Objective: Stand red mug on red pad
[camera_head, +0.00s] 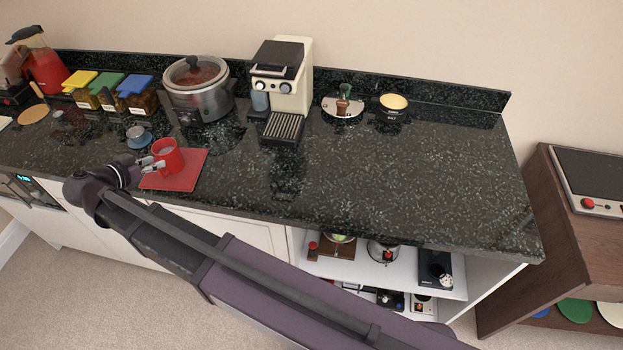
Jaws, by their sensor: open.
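The red mug (172,157) is upright and appears to stand on the red pad (187,180), toward the pad's back left part. The red pad lies flat near the front edge of the dark counter. My gripper (157,164) is open at the mug's left side, with its fingertips close to the mug. Whether the fingers touch the mug is too small to tell. My arm reaches in from the lower right and covers part of the counter's front edge.
A small blue cup (139,138) stands just behind the gripper. A slow cooker (198,88), a coffee machine (282,85) and lidded jars (137,97) line the back. The counter (400,170) is clear on the right.

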